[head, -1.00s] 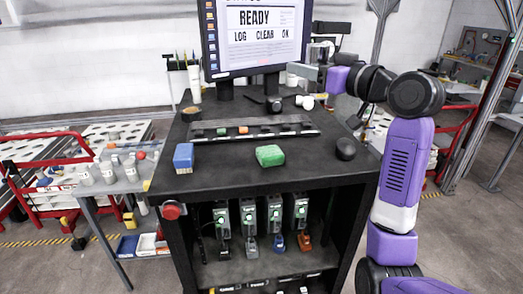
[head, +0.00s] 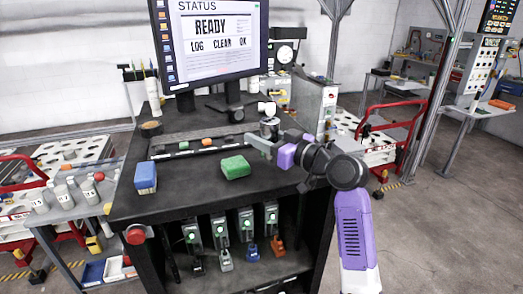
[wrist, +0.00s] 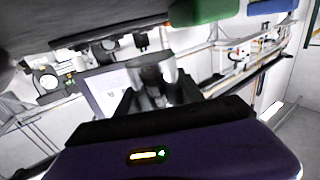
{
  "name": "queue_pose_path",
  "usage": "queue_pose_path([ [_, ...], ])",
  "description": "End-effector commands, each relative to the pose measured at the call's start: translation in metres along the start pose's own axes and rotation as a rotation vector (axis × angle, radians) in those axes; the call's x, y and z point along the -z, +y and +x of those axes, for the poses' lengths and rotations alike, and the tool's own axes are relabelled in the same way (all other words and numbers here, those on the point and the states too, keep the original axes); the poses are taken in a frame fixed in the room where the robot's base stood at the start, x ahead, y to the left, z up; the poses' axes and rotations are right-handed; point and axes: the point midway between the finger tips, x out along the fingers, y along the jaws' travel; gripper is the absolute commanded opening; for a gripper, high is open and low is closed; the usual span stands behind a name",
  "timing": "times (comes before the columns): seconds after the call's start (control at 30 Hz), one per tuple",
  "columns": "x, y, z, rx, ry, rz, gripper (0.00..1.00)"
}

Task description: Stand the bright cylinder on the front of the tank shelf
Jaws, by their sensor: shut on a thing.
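A shiny metal cylinder (head: 269,130) is in my gripper (head: 266,142), above the right part of the black bench top. In the wrist view the cylinder (wrist: 150,76) is blurred and sits between the two dark fingers, which are shut on it. Its lower part is hidden by the gripper. I cannot tell for sure which surface is the tank shelf. A grey side table (head: 70,211) at the left carries several small pale containers (head: 60,192).
The black bench (head: 190,190) holds a blue block (head: 146,177), a green block (head: 236,167), a dark rail (head: 195,147) and a monitor (head: 212,45). A red knob (head: 136,234) sticks out from its front left corner. Open floor (head: 440,220) lies to the right.

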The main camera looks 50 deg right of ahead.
Motion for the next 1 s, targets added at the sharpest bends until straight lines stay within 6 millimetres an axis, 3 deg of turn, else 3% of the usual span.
queue_pose_path([
  [0.37,-0.040,0.000,0.000,-0.002,0.002,0.001,0.00],
  [0.8,-0.046,0.000,0.000,-0.001,0.004,-0.001,0.00],
  [0.83,-0.048,0.000,0.000,0.000,0.000,0.000,0.47],
  [0.93,-0.047,0.000,0.000,-0.001,0.000,0.000,0.67],
  [1.0,-0.047,0.000,0.000,-0.001,0.000,0.000,0.67],
])
